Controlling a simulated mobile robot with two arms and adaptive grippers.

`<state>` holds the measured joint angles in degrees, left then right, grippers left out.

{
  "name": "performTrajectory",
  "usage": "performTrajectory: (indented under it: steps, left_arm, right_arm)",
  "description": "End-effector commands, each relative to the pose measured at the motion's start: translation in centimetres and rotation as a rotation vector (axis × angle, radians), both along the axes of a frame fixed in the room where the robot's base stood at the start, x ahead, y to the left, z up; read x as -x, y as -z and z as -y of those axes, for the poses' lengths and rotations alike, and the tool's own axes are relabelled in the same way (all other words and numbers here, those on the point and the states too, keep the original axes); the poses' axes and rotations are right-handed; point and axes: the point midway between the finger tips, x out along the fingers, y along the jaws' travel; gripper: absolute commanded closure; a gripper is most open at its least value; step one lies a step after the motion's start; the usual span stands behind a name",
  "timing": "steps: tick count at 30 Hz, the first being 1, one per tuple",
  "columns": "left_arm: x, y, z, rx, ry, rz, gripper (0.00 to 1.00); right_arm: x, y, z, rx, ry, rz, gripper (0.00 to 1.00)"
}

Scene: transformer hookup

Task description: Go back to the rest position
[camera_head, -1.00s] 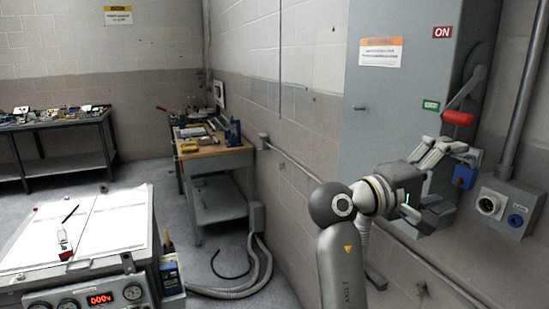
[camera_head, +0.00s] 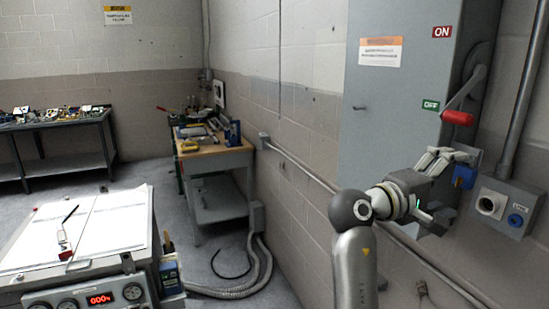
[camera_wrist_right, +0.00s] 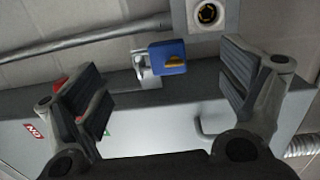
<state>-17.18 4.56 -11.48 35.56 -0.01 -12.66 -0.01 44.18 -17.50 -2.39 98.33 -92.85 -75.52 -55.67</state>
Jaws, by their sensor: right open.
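My right gripper (camera_head: 450,165) is in front of the grey switch cabinet (camera_head: 392,120), below its red-handled lever (camera_head: 457,117). In the right wrist view my right gripper (camera_wrist_right: 165,85) has its two fingers wide apart with nothing held between them. A blue padlock (camera_wrist_right: 168,58) hangs on a metal hasp beyond the fingers, and the head view shows it just right of the gripper (camera_head: 464,177). I cannot tell from the head view whether a finger touches it. The lever points down to the left near the green OFF label (camera_head: 430,105). My left gripper is not in view.
A grey socket box (camera_head: 506,205) with a conduit stands right of the gripper. A test console (camera_head: 85,290) with papers and a red display is at lower left. A workbench (camera_head: 215,160) stands by the wall.

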Motion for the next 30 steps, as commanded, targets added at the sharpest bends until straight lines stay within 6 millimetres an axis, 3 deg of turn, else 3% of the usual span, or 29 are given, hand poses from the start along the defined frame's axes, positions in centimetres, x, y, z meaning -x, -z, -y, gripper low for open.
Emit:
performTrajectory:
  steps: [1,10,14,17,23,30]
  left_arm:
    - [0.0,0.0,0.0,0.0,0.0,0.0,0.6]
    - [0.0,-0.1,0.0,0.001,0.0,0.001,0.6]
    - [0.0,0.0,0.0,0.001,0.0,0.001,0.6]
    - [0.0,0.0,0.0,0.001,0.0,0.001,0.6]
    - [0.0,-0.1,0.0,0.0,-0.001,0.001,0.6]
    - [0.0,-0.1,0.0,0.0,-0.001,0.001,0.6]
  right_arm:
    - [-0.7,0.2,-1.1,-0.057,-0.041,0.006,0.07]
    - [-1.8,0.3,1.6,-0.061,-0.042,0.007,0.07]
    - [-1.9,2.8,2.1,-0.1,-0.061,0.011,0.07]
    - [-1.6,7.0,2.6,-0.172,-0.091,0.025,0.07]
    - [0.6,18.0,2.8,-0.396,-0.172,0.061,0.07]
    - [6.8,30.9,0.6,-0.742,-0.24,0.072,0.07]
